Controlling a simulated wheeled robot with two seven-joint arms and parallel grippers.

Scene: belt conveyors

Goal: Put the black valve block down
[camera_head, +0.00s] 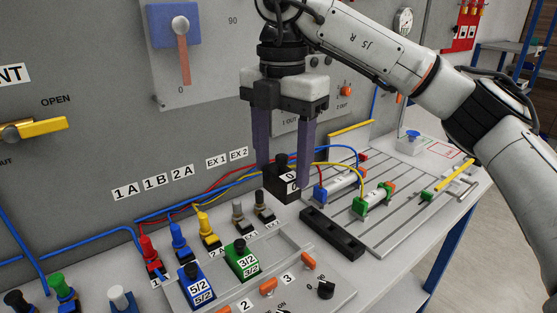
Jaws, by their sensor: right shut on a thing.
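The black valve block (286,190), with a white label on its front, is upright between the two fingers of my right gripper (283,174). The gripper points down from above and is shut on the block. The block shows just behind the left end of a black slotted rail (332,235); I cannot tell whether its bottom touches the surface below. The fingers hide its sides. A blue valve block (197,287) labelled 5/2 and a green one (242,261) labelled 3/2 sit on the panel at the front. My left gripper is not in view.
A grooved plate (400,220) with two cylinders (340,183) (375,199) lies right of the block. Yellow and blue hoses pass close behind the gripper. Colored plugs (208,232) stand left of it. A grey upright panel (80,130) rises behind.

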